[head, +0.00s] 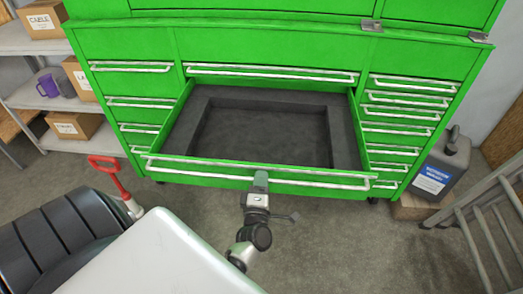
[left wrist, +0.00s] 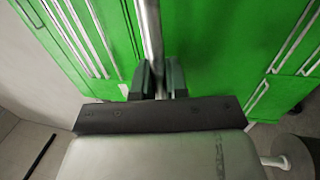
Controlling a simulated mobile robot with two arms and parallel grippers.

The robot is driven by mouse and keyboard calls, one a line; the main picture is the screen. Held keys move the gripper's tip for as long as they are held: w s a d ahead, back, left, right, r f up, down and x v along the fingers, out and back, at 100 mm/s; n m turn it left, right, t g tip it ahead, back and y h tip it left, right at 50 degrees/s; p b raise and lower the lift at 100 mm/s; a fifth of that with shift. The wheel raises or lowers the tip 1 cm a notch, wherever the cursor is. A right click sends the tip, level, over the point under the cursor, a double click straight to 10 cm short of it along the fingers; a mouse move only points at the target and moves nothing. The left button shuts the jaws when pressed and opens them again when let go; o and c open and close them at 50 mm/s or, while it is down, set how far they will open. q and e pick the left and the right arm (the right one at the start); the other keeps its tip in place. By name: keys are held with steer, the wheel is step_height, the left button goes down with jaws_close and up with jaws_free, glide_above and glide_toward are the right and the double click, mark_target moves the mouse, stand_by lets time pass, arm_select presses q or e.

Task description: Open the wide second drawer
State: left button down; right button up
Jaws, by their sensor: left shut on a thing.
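The green tool chest (head: 275,45) stands ahead with a wide middle drawer (head: 262,178) pulled far out, below the shut wide top drawer (head: 270,72). The open drawer shows an empty dark grey lining (head: 262,130). A long silver handle (head: 200,174) runs along its front. In the left wrist view the dark fingers (left wrist: 160,82) close around the silver bar (left wrist: 152,30). My right gripper is not in view.
Narrow shut drawers with silver handles flank the open one. A dark canister (head: 440,165) and a metal ladder (head: 480,225) are right. A red-handled object (head: 108,170) is front left. Grey floor is clear right of my arm.

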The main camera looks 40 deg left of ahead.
arm_select(q)
steer(key=c, duration=1.2)
jaws_free()
steer(key=v, duration=1)
steer(key=shift+s+d, duration=0.2)
steer(key=shift+s, duration=0.15)
steer(key=shift+f, duration=0.1)
